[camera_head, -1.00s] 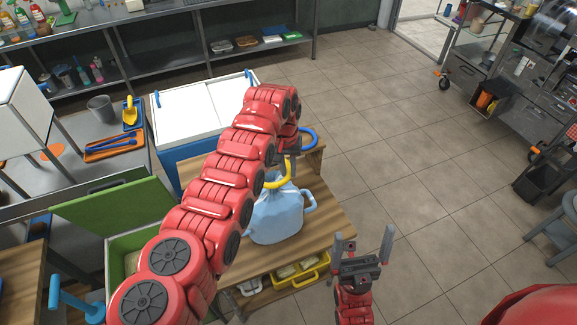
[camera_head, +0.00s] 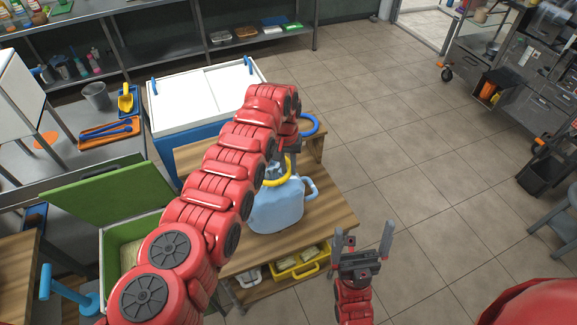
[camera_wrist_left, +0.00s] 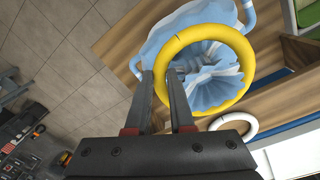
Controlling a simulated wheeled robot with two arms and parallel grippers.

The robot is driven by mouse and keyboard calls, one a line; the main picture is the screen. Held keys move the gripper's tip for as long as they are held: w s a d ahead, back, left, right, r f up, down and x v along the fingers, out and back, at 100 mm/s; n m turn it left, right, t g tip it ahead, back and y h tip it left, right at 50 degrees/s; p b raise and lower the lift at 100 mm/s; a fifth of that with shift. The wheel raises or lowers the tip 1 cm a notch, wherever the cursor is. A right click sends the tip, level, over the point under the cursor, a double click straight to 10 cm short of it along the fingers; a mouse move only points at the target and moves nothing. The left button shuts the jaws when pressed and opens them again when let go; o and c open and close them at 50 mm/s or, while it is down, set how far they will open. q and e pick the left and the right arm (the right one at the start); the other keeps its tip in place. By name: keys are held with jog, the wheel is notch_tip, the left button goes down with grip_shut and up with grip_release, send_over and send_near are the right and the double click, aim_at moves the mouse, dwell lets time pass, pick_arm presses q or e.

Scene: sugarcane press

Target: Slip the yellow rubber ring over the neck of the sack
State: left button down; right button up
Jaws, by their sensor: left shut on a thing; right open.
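The yellow rubber ring (camera_head: 274,183) is at the top of the light blue sack (camera_head: 277,212), which stands upright on the wooden table. My left gripper (camera_head: 286,158) is shut on the ring's edge; the hold shows in the left wrist view (camera_wrist_left: 164,76). There the ring (camera_wrist_left: 241,45) frames the sack's gathered neck (camera_wrist_left: 185,68), with pleated cloth inside it. I cannot tell whether the ring is around the neck or just above it. My arm hides part of the sack in the head view. My right gripper (camera_head: 361,246) is open and empty, in front of the table's right side.
A blue ring (camera_head: 309,124) is at the table's back edge. The wooden table (camera_head: 328,212) is bare right of the sack. A yellow tray (camera_head: 298,266) sits on the shelf below. A white-lidded blue cooler (camera_head: 181,115) and an open green box (camera_head: 116,242) stand to the left.

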pick_arm(q)
jog(key=shift+s, duration=0.1)
dwell(0.7)
jog(key=shift+c, duration=1.8)
grip_release()
jog(key=shift+o, duration=0.2)
jog(key=shift+a+p, duration=0.1)
jog(key=shift+p, duration=0.2)
